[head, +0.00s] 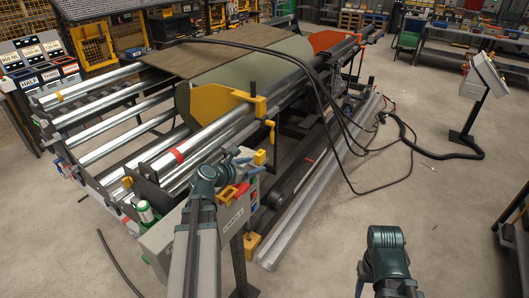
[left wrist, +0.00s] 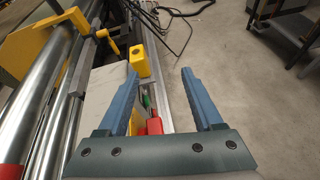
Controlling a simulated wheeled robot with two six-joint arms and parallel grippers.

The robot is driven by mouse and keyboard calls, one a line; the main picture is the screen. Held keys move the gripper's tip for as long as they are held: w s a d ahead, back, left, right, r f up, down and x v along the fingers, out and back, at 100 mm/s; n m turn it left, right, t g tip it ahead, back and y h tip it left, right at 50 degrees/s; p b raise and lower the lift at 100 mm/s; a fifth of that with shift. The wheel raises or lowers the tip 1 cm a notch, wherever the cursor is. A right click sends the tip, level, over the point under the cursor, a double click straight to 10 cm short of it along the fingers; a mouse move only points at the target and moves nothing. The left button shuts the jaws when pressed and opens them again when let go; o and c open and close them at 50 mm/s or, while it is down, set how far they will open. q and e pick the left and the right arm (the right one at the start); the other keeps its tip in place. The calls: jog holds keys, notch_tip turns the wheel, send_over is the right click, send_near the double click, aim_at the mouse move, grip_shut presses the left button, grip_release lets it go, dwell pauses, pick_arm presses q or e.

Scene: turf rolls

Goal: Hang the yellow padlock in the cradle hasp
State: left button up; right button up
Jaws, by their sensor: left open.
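My left gripper (head: 236,160) is open over the grey control box (head: 218,224) at the machine's near end. In the left wrist view its two blue fingers (left wrist: 160,82) stand apart with nothing between their tips. A yellow block (head: 260,156) with a dark round spot on top is at the box's far end; it also shows beyond the left finger in the left wrist view (left wrist: 140,63). I cannot tell whether it is the padlock. Red parts (left wrist: 154,126) and a green part (left wrist: 146,101) are on the box's side. The hasp cannot be made out.
Steel rollers (head: 185,158) and a yellow clamp bracket (head: 218,103) lie left of and beyond the box. Black cables (head: 340,137) loop over the machine. A silver rail (head: 320,190) runs along the floor.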

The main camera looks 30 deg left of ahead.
aim_at(264, 151)
pick_arm(q)
jog(key=w, duration=0.2)
jog(key=w+a+n+b, duration=0.1)
jog(key=w, duration=0.1)
jog(key=w+a+f+n+b, duration=0.1)
jog(key=w, duration=0.1)
jog(key=shift+w+a+t+y, duration=0.25)
jog(key=shift+w+t+y, duration=0.05)
jog(key=shift+t+y, duration=0.1)
jog(key=shift+w+d+f+b, duration=0.1)
jog(key=shift+w+b, duration=0.3)
jog(key=shift+w, duration=0.1)
jog(key=shift+w+f, duration=0.1)
jog(key=b+x, duration=0.2)
jog(key=x, duration=0.3)
jog(key=shift+f, duration=0.1)
jog(key=shift+c, duration=0.6)
grip_shut()
